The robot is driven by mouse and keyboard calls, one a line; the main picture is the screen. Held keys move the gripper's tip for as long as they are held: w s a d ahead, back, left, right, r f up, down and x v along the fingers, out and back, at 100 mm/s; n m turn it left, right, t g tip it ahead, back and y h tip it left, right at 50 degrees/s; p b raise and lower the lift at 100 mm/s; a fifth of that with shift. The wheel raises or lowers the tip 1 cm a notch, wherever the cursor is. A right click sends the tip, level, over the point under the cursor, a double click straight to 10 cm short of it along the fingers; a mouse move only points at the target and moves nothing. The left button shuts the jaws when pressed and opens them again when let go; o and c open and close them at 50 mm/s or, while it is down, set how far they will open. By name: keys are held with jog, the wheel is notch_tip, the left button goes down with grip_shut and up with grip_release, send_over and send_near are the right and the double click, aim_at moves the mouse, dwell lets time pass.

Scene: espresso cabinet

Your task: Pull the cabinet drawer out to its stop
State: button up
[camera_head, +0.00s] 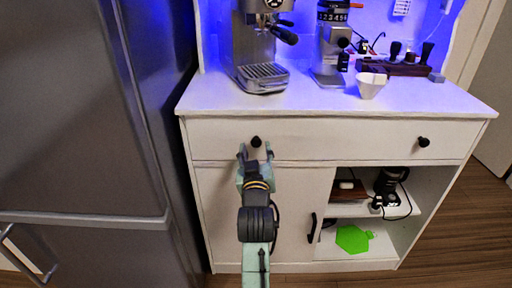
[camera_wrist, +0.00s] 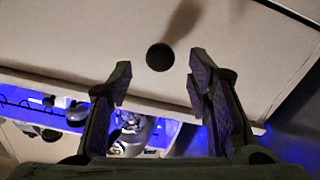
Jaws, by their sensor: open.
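The white cabinet drawer (camera_head: 330,140) spans the cabinet under the countertop and looks closed. It has a round black left knob (camera_head: 256,141) and a round black right knob (camera_head: 423,142). My gripper (camera_head: 255,150) is open in front of the left knob. In the wrist view the left knob (camera_wrist: 160,57) shows between and just beyond the two fingertips of my gripper (camera_wrist: 158,82). The fingers appear apart from the knob, with nothing held. The drawer front (camera_wrist: 90,45) fills the upper part of the wrist view.
A steel refrigerator (camera_head: 90,130) stands close on the left. An espresso machine (camera_head: 263,45), a grinder (camera_head: 331,45) and a white cup (camera_head: 371,85) stand on the countertop (camera_head: 420,97). Below the drawer are a door with a black handle (camera_head: 311,227) and open shelves (camera_head: 390,208).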

jog(key=shift+w, duration=1.3)
jog(key=shift+c, duration=0.3)
grip_shut()
